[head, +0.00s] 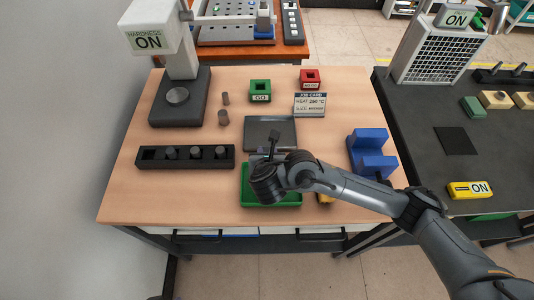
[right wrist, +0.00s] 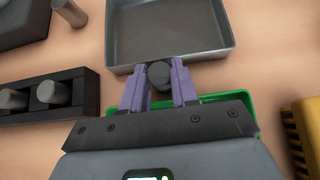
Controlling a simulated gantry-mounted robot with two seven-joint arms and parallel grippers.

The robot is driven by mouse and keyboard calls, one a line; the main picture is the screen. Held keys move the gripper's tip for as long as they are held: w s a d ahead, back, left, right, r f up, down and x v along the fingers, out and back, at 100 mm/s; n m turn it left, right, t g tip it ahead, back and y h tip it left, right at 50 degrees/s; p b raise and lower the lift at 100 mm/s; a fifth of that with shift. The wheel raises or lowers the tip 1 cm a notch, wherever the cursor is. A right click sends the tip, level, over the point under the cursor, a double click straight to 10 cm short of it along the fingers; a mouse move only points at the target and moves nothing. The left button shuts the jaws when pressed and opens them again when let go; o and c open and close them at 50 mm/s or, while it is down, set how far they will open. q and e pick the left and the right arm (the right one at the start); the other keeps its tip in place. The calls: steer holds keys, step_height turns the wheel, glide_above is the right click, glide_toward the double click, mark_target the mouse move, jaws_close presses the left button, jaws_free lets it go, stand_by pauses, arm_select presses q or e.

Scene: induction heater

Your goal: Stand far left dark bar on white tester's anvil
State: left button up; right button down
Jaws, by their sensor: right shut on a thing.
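The white hardness tester (head: 150,35) stands at the table's back left, its sign reading ON. Its round grey anvil (head: 177,95) is bare on the dark base. A black rack (head: 185,165) lies at the left; its far left slot looks empty and grey bars stand in its other slots. My right gripper (head: 270,153) is shut on a dark bar (right wrist: 159,75), seen end-on between the purple fingers in the right wrist view. It is above the green tray (head: 248,197), near the grey tray, well right of the anvil. My left gripper is not in view.
Green (head: 260,95) and red (head: 311,83) boxes and a job card (head: 310,105) are at the back. A blue block (head: 370,153) stands at the right.

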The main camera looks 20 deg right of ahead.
steer(key=shift+r, duration=0.1)
steer(key=shift+r+p, duration=0.45)
steer(key=shift+r, duration=0.1)
steer(key=s+d+r+p, duration=0.7)
steer(key=d+r+p, duration=0.1)
steer(key=r, duration=0.1)
steer(key=a+r+n+y+p, duration=0.3)
steer(key=r+n+p, duration=0.1)
steer(key=r+p, duration=2.5)
step_height(320, 180, up, 3)
steer(key=shift+f+t+y+p, duration=0.1)
steer(key=shift+t+y+p, duration=0.2)
steer(key=shift+t+y, duration=0.1)
steer(key=shift+a, duration=0.1)
